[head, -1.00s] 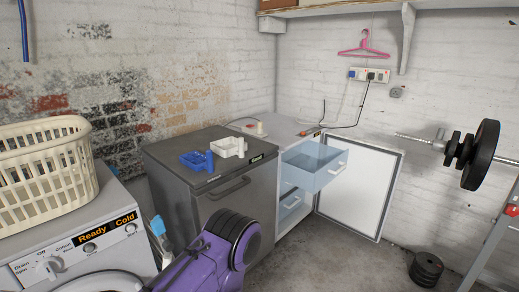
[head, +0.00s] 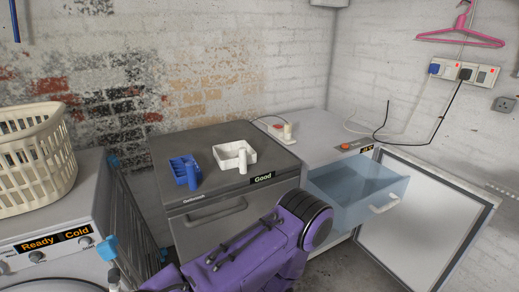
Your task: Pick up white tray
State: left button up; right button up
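The white tray (head: 228,159) is small and open-topped, with a short upright post at its front right. It sits on the dark grey top of an appliance (head: 195,138) in the middle of the head view. A similar blue tray (head: 182,170) with its own post stands to its left, a small gap apart. A purple arm link of mine with black rings comes up from the bottom, in front of the appliance and below the trays. It does not touch either tray. Neither of my grippers shows.
An open freezer door (head: 425,215) and a pulled-out clear blue drawer (head: 358,195) stand to the right. A washing machine (head: 50,225) with a cream laundry basket (head: 35,155) is at left. A folded rack (head: 132,225) stands between. The dark top around the trays is mostly clear.

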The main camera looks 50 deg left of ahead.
aim_at(236, 151)
jog(key=i, duration=0.2)
jog(key=u, duration=1.1)
